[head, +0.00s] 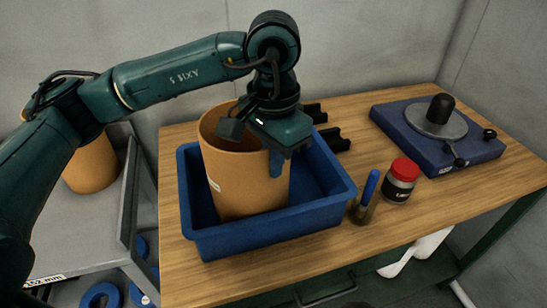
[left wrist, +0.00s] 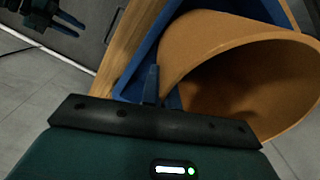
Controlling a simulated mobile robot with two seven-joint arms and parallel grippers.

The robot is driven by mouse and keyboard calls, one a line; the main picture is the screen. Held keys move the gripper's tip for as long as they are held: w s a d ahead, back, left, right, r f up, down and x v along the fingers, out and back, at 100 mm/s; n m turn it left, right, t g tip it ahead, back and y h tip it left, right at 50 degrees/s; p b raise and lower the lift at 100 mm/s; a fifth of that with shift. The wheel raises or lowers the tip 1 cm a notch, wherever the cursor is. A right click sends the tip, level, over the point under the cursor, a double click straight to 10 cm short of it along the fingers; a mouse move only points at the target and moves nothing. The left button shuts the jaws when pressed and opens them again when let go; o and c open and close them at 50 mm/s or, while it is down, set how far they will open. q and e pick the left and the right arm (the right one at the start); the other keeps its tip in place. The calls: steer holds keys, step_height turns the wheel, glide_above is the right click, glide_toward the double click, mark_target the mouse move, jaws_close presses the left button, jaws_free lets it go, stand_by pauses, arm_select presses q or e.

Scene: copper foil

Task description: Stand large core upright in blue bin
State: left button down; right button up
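The large core (head: 240,185), a wide tan cardboard tube with a white label, stands about upright, tilted slightly, inside the blue bin (head: 270,230) on the wooden table. In the left wrist view its open rim (left wrist: 240,45) is close. My left gripper (head: 276,165) is at the core's upper right side, pointing down, with a blue finger against or just in front of the wall. I cannot tell whether its fingers close on the wall; the other finger is unclear. My right gripper (left wrist: 68,24) shows at the upper left of the left wrist view, blue fingers apart and empty.
A red-lidded jar (head: 401,181) and a blue-topped marker holder (head: 365,198) stand right of the bin. Black brackets (head: 330,140) lie behind it. A blue fixture (head: 438,135) occupies the back right. Another tan core (head: 92,165) stands on a grey cart at left.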

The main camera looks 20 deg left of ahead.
arm_select(q)
steer(key=shift+f, duration=0.15)
steer(key=c, duration=1.7)
jaws_free()
step_height(320, 180, up, 12)
steer(key=shift+r, duration=0.2)
steer(key=shift+f, duration=0.1)
